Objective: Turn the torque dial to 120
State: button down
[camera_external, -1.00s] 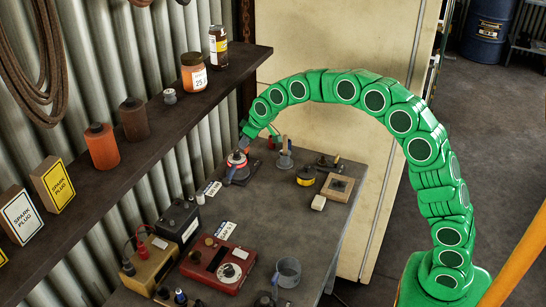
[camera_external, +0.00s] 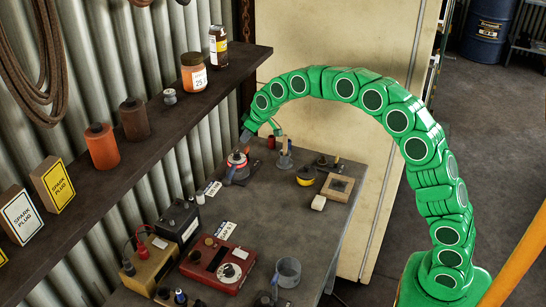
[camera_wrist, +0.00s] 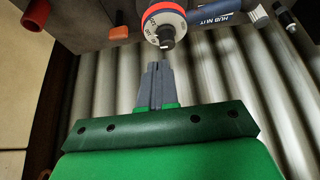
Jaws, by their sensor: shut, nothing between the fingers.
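A dial with a red ring and a pale scale (camera_external: 237,159) sits at the far end of the bench, with a blue-grey handle (camera_external: 228,179) beside it. In the wrist view the dial (camera_wrist: 164,17) is at the top, with a dark knob (camera_wrist: 166,39) at its middle. Its scale figures are too small to read. My gripper (camera_external: 245,134) is close to the dial in the external view. In the wrist view its grey fingers (camera_wrist: 155,68) are together and empty, pointing at the knob with a small gap showing between.
A red box with a white dial (camera_external: 229,272), a tan meter (camera_external: 150,264) and a black battery-like box (camera_external: 179,223) stand nearer on the bench. A shelf (camera_external: 110,185) with jars runs along the left wall. A yellow-topped tin (camera_external: 306,176) is right of the dial.

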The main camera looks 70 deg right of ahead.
aim_at(238, 160)
jog(key=shift+f, duration=2.9)
jog(key=shift+s+a, duration=0.1)
jog(key=shift+a, duration=0.55)
jog(key=shift+a, duration=0.5)
jog(key=shift+s+a, duration=0.1)
jog(key=shift+s, duration=0.15)
jog(key=shift+r, duration=0.2)
jog(key=shift+r, duration=2.8)
